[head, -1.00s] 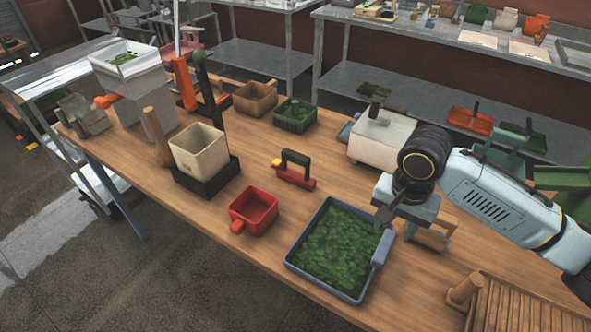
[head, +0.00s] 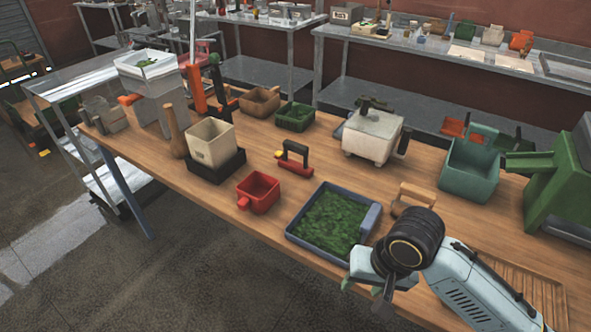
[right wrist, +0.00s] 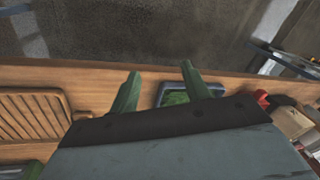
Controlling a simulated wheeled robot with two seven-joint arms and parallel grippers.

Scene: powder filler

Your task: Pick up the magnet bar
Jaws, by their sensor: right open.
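The magnet bar (head: 294,160), a red bar with a black arched handle and a yellow end, lies on the wooden table in the head view. It is behind the tray of green material and right of the beige bin. My right gripper (head: 362,288) is at the table's front edge, in front of the tray, well apart from the bar. In the right wrist view its two green fingers (right wrist: 160,74) are spread with nothing between them. I cannot make out the bar in that view. My left gripper is not in view.
The blue-grey tray (head: 293,231) of green leaves and a red scoop (head: 259,190) stand in front of the bar. A beige bin (head: 210,146) is left of it, a white box (head: 370,135) behind right. A wooden-handled block (head: 412,197) is right of the tray. Bare tabletop surrounds the bar.

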